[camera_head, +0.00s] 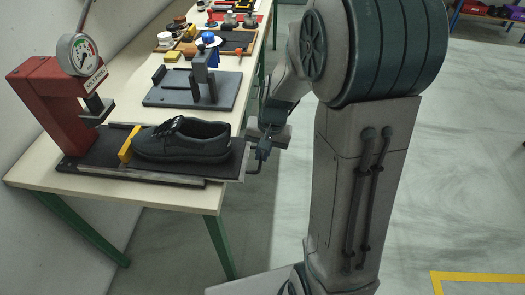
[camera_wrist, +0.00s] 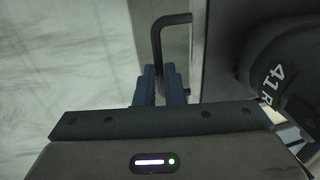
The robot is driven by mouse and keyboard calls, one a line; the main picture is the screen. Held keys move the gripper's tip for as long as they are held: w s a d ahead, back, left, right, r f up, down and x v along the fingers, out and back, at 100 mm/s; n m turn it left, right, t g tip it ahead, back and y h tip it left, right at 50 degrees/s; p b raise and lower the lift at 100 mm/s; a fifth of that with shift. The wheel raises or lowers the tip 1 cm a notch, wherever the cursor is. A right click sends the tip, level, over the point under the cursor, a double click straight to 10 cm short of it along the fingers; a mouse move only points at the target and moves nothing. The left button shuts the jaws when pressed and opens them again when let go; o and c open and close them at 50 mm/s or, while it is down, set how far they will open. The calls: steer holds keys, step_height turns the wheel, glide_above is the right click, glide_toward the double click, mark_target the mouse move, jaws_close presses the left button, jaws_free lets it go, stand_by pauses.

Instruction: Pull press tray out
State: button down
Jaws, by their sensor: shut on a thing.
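The press tray (camera_head: 222,172) is a dark flat board lying on the table under the red press. Its right end reaches past the table's edge. A black shoe (camera_head: 190,142) stands on it beside a yellow block (camera_head: 129,144); the shoe also shows in the wrist view (camera_wrist: 295,60). The tray's dark bar handle (camera_wrist: 172,20) sticks out from the tray's edge in the wrist view. My gripper (camera_wrist: 161,72) is shut on this handle, with its two blue-grey fingers on either side of the bar. In the head view my gripper (camera_head: 262,152) is at the tray's right end.
The red press (camera_head: 48,100) with a round gauge (camera_head: 77,54) stands at the table's left end. A grey fixture plate (camera_head: 185,95) lies behind the tray, with small parts farther back. The floor (camera_head: 460,170) to the right is mostly clear.

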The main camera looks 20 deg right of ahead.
steer(key=c, duration=1.5)
jaws_free()
steer(key=shift+d, duration=0.1)
steer(key=r, duration=0.4)
steer(key=d+r, duration=0.1)
steer(key=r, duration=0.4)
steer(key=s+d+r, duration=0.1)
steer(key=r, duration=0.3)
steer(key=shift+d+r, duration=0.1)
steer(key=shift+r, duration=0.25)
steer(key=s+n, duration=0.1)
steer(key=s, duration=0.3)
steer(key=s+a+f+n+t+h, duration=0.1)
steer(key=s+n, duration=0.1)
steer(key=s, duration=0.3)
steer(key=s+a+f+n+t, duration=0.1)
steer(key=s, duration=0.4)
steer(key=shift+s+a+n+h, duration=0.1)
steer(key=shift+n+h, duration=0.2)
steer(key=shift+h, duration=0.1)
